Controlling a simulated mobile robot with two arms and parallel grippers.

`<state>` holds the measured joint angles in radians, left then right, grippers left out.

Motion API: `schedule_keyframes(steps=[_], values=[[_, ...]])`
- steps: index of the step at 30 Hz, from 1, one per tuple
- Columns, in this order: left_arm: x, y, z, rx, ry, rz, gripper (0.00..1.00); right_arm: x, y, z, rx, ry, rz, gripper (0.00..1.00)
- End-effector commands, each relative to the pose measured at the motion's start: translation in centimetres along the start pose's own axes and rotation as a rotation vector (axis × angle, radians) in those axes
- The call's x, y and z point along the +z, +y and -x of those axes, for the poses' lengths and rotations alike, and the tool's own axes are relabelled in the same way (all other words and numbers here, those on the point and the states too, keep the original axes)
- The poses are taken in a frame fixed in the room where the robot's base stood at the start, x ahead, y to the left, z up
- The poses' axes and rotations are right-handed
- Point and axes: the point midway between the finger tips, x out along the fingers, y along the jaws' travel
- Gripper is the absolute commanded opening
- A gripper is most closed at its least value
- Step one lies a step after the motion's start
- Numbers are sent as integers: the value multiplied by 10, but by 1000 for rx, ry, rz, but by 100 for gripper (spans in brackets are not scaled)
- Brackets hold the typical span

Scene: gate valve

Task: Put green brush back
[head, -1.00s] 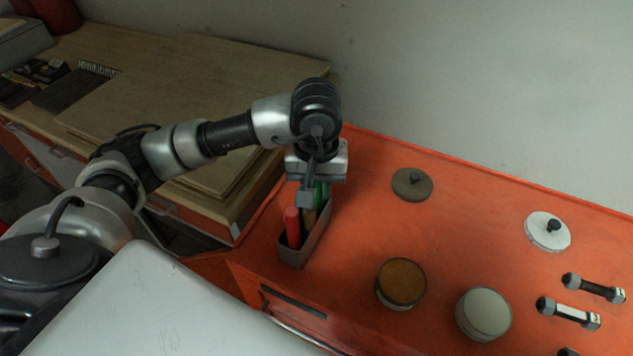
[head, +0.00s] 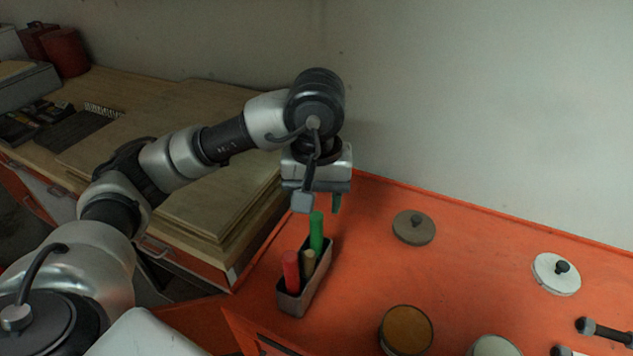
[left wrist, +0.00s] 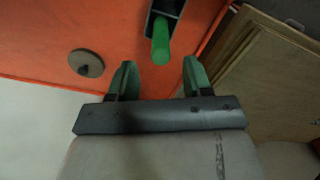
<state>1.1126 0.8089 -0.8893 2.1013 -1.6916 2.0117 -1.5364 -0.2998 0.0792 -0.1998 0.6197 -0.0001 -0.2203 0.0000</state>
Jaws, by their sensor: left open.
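The green brush (head: 316,232) stands upright in the far end of a narrow grey holder (head: 293,303) on the orange bench. A red brush (head: 290,271) and a tan one (head: 308,263) stand in the same holder, nearer the front. My left gripper (head: 322,207) is open just above the green brush, pointing down. In the left wrist view the green brush (left wrist: 160,44) shows between and beyond the two spread green fingertips (left wrist: 160,68), touching neither. Its lower part is hidden in the holder. My right gripper is not in view.
On the orange bench (head: 360,265), a brown lid (head: 414,228), a white lid (head: 557,273), a brown-topped tin (head: 406,331) and a pale tin (head: 494,346) lie to the right. Wooden boards (head: 200,205) are stacked on the left. A wall rises behind.

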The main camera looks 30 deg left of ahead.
Motion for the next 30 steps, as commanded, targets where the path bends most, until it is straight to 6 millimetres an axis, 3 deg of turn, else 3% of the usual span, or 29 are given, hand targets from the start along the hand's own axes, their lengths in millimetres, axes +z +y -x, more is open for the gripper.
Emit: schedule_keyframes(steps=[6, 12, 30], values=[[-1, 0, 31, 0, 4, 2, 50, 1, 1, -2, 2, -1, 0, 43], [0, 0, 44, -1, 0, 2, 50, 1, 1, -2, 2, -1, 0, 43], [0, 0, 46, -1, -1, 1, 50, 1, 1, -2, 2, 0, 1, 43]])
